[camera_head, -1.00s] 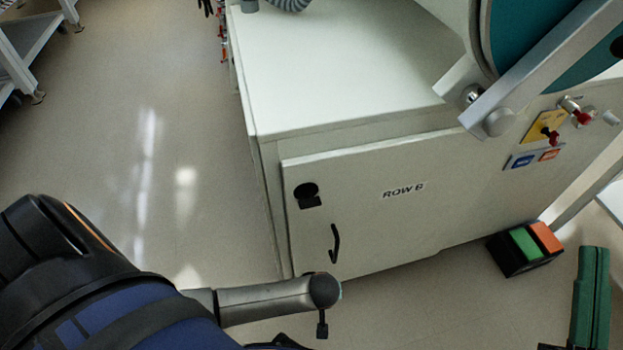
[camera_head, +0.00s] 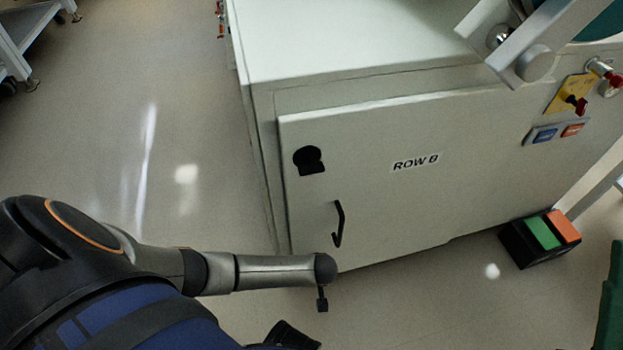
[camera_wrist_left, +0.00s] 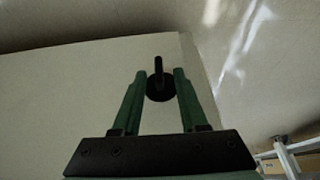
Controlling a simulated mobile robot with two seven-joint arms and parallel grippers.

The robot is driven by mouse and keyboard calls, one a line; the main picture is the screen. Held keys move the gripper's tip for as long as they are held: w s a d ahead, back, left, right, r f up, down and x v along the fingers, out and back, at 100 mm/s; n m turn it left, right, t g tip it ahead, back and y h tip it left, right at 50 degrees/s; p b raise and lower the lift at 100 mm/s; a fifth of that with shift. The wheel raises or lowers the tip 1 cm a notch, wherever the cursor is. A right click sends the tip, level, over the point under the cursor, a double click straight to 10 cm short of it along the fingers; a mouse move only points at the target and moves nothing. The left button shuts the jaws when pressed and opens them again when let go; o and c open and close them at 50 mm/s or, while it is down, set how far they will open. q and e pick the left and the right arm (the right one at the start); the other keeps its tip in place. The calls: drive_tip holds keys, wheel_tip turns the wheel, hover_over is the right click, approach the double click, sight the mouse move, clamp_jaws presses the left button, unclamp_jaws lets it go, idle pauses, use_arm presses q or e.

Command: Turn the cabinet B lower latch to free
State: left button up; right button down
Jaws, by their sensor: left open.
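The cabinet door (camera_head: 400,205), labelled ROW B, is pale grey. In the left wrist view a black latch (camera_wrist_left: 160,86), a round disc with a short bar pointing to the top of the picture, sits on a pale panel near its edge. My left gripper (camera_wrist_left: 161,74) is open, its two green fingers either side of this latch, with gaps visible on both sides. In the head view a black round latch (camera_head: 309,160) sits at the door's upper left, above a black hooked handle (camera_head: 338,223). The left gripper and the latch between its fingers cannot be made out there.
A black box with green and orange tops (camera_head: 540,238) stands on the floor right of the cabinet. A green object (camera_head: 611,305), cut off by the right edge, is unclear. Red knobs and a yellow plate (camera_head: 568,94) are at upper right.

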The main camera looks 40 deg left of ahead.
use_arm(q)
drive_tip(key=shift+w+a+f, duration=0.15)
drive_tip(key=shift+f, duration=0.25)
clamp_jaws()
idle(0.4)
